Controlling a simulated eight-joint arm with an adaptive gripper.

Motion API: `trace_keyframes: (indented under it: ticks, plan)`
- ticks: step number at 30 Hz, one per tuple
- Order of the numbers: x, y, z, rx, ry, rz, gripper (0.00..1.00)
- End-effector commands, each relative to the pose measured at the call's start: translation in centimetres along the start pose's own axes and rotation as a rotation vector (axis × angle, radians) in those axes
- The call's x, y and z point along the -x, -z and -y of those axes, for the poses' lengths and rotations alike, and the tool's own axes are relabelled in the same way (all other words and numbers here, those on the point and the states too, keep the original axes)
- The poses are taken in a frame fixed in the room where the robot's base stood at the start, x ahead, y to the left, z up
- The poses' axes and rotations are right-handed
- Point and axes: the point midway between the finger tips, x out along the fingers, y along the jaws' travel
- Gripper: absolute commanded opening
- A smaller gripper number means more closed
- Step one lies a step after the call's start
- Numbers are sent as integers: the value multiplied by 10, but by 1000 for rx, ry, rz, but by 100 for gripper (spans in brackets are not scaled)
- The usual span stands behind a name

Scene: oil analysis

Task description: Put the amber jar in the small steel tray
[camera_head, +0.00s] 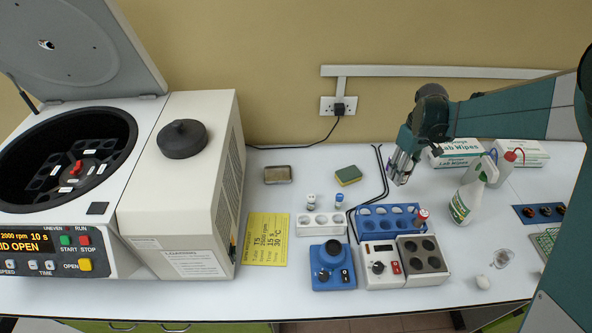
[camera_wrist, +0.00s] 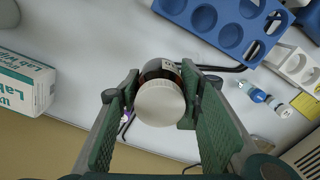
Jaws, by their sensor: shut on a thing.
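The amber jar (camera_wrist: 160,70) has a brown body and a white lid (camera_wrist: 160,104). In the wrist view it sits between the two fingers of my gripper (camera_wrist: 158,98), which is shut on it. In the head view my gripper (camera_head: 400,170) hangs over the back of the bench, right of the sponge, and the jar is hard to make out there. The small steel tray (camera_head: 278,174) lies flat on the bench at the back, well to the left of my gripper. It looks empty.
A green-yellow sponge (camera_head: 348,175) and a black cable (camera_head: 381,180) lie between the tray and my gripper. A blue rack (camera_head: 388,219), a white rack (camera_head: 320,225) and small vials (camera_head: 311,201) stand in front. Wipes boxes (camera_head: 455,152) and a spray bottle (camera_head: 467,200) are right. The centrifuge (camera_head: 180,200) is left.

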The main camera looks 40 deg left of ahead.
Motion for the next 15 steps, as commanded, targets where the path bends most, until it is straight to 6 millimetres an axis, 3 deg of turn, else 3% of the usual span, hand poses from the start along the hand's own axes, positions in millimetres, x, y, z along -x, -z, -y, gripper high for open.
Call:
trace_keyframes:
  ticks: [8, 15]
  plan:
    - [1, 34, 24, -45, 0, 0, 21]
    - [4, 89, 67, -131, 0, 0, 21]
